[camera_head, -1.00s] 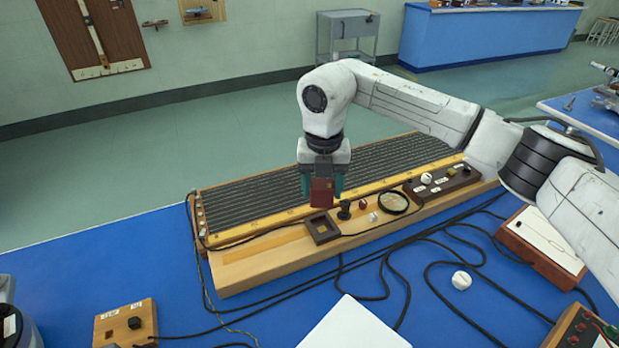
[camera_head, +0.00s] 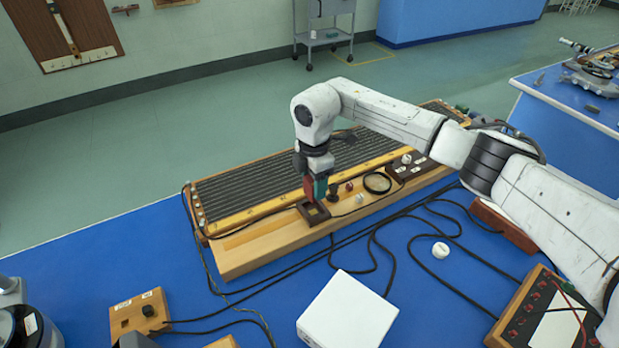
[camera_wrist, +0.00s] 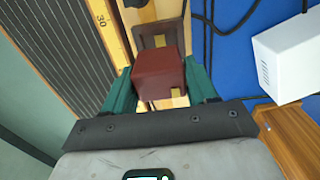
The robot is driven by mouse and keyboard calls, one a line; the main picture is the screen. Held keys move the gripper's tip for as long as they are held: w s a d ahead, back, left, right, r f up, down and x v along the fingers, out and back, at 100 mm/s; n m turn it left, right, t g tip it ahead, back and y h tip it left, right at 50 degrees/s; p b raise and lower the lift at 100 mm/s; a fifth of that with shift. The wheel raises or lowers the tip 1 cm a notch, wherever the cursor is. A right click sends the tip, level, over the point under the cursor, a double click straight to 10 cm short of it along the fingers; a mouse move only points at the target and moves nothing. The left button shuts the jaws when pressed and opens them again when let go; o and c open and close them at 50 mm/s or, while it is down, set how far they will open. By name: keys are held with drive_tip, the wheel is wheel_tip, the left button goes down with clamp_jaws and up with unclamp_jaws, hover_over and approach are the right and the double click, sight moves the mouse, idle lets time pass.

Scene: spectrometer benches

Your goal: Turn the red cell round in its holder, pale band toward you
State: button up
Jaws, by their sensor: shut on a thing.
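The red cell (camera_head: 309,187) is a small dark red block held upright between the teal fingers of my gripper (camera_head: 315,188). In the wrist view the red cell (camera_wrist: 160,74) sits between both fingers (camera_wrist: 162,88). The holder (camera_head: 322,217) is a dark square frame on the wooden bench. The cell is just above it, and a yellowish floor shows in its opening. In the wrist view the holder (camera_wrist: 143,29) lies just beyond the cell, partly hidden by it. I cannot make out the cell's pale band for sure.
A ridged dark panel (camera_head: 260,192) runs behind. Black cables cross the blue table, with a white box (camera_head: 348,310) in front.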

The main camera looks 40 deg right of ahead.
drive_tip(key=shift+f, duration=0.2)
drive_tip(key=shift+f+b, duration=2.2)
drive_tip(key=shift+b, duration=0.15)
drive_tip(key=shift+f, duration=0.9)
drive_tip(key=o, duration=1.2)
wheel_tip(320, 180, up, 11)
drive_tip(key=shift+f+b, duration=0.1)
drive_tip(key=shift+b, duration=0.6)
